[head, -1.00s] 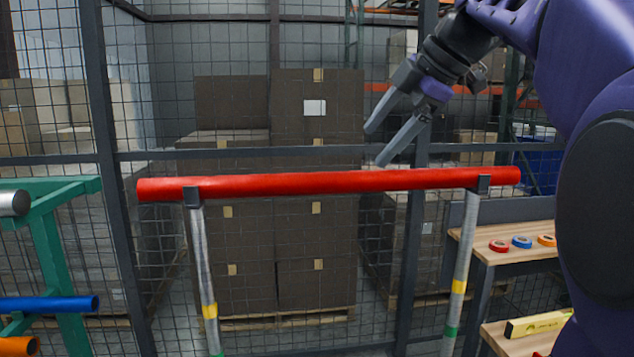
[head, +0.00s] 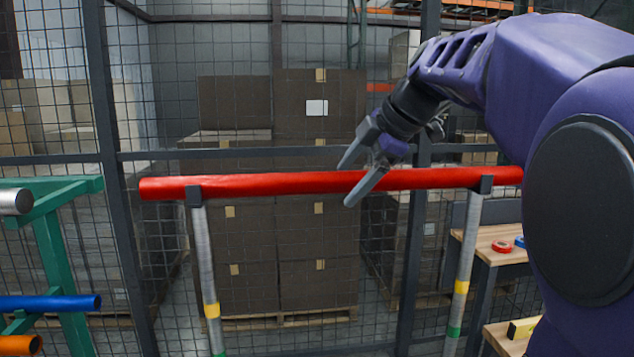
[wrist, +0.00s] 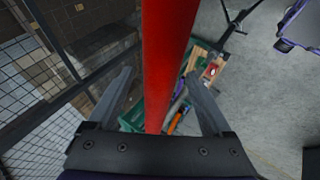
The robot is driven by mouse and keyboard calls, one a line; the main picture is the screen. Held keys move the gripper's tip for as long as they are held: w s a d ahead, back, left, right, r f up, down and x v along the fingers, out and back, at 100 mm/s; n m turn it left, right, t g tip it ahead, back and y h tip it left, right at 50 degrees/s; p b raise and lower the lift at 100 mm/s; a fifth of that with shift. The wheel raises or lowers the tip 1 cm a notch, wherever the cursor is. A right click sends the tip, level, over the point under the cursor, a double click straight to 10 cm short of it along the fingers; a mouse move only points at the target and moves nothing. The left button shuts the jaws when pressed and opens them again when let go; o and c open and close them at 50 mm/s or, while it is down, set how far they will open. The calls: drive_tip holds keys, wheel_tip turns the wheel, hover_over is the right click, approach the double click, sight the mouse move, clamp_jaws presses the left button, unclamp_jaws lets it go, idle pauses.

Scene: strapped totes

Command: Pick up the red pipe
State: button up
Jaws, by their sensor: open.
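The red pipe (head: 260,185) lies level across two grey posts with dark cradles at their tops. In the wrist view the red pipe (wrist: 166,60) runs lengthwise between the two open fingers. My gripper (head: 350,182) is open at the pipe, right of its middle, with one finger crossing in front of the pipe. In the wrist view my gripper (wrist: 160,95) has a gap on both sides of the pipe. I cannot tell how deep the pipe sits between the fingers.
The left post (head: 206,260) and right post (head: 464,260) carry yellow and green bands. A green rack (head: 55,250) with a blue pipe (head: 50,302) stands at left. A wooden bench (head: 490,243) with tape rolls is at right. Wire mesh and stacked boxes (head: 318,140) are behind.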

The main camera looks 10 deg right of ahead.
clamp_jaws()
drive_tip(key=shift+r, duration=0.25)
idle(0.4)
